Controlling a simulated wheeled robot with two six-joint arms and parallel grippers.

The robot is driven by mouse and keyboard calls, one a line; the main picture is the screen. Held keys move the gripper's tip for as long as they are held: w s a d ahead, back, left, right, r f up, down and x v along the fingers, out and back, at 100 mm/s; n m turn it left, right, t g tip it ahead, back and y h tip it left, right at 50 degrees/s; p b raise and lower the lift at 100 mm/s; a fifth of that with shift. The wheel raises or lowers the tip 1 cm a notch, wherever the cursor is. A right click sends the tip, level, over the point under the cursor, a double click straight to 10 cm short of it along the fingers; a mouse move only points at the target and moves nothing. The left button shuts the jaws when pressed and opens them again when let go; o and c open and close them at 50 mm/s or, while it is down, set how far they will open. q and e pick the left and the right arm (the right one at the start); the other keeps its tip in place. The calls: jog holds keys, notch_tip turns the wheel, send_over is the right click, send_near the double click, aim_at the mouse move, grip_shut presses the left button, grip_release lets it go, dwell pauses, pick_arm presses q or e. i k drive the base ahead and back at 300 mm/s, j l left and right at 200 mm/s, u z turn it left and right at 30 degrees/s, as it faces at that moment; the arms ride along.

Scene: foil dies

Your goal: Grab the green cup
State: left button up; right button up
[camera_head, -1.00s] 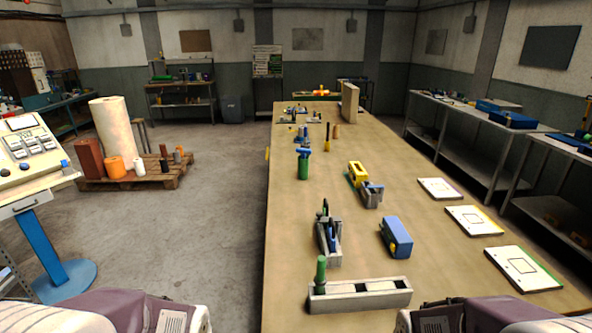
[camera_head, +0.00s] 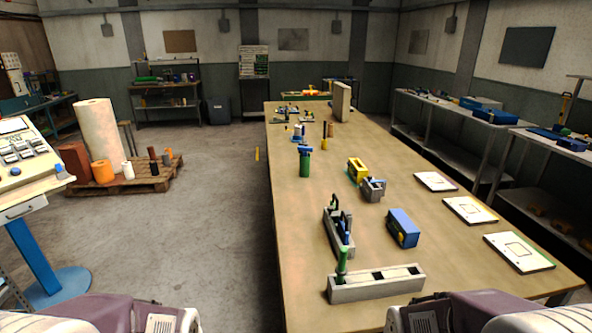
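No plain green cup can be made out. A green cylindrical thing with a blue top (camera_head: 305,161) stands upright on the long wooden table (camera_head: 302,225), left of the table's middle; I cannot tell whether it is a cup. A green-handled thing (camera_head: 342,262) stands in the pale slotted block (camera_head: 376,284) near the table's front end. Parts of my two arms show at the bottom left and bottom right. Both grippers are out of view, and nothing shows what they hold.
A grey holder with tools (camera_head: 338,232), a blue box (camera_head: 402,228), a yellow block (camera_head: 357,170) and a grey clamp-like piece (camera_head: 373,189) stand on the table. Papers (camera_head: 470,210) lie along its right side. A pallet (camera_head: 150,182) and open floor lie left.

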aim_at(305, 162)
jog(key=i+j+z, duration=0.1)
jog(key=j, duration=1.6)
jog(key=i+j+z, duration=0.15)
jog(key=i+j, duration=0.35)
jog(key=i, duration=0.25)
jog(key=i+j+z, duration=0.1)
jog(key=i+j, duration=0.45)
jog(key=i, duration=0.15)
jog(key=i+z, duration=0.15)
jog(key=i, duration=0.9)
jog(key=l, duration=0.1)
